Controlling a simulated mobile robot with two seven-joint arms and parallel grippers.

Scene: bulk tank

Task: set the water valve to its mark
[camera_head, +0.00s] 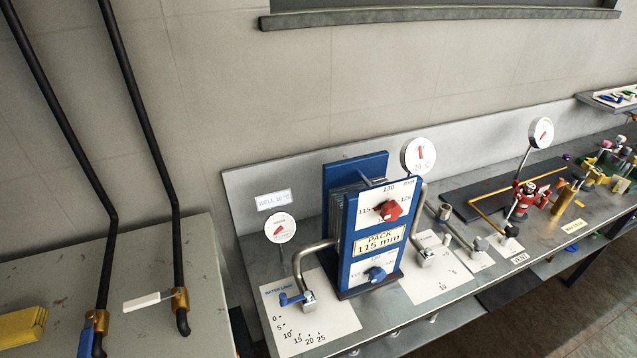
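The water valve is a small valve with a blue lever (291,299), at the foot of a bent grey pipe (306,268). It stands on a white scale plate (335,326) with blue lettering that seems to read water, and numbers 0, 5, 10, 15, 20 and 25 in an arc. The lever points left, above the 0 end of the arc. I cannot make out a separate mark on the plate. Neither of my grippers is in view.
A blue plate pack (352,235) with red and blue knobs stands right of the valve. Dial gauges (280,228) rise behind. At left, a counter holds two black pipes with a white-lever valve (148,301), a blue-handled valve (87,335) and a yellow block (22,327).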

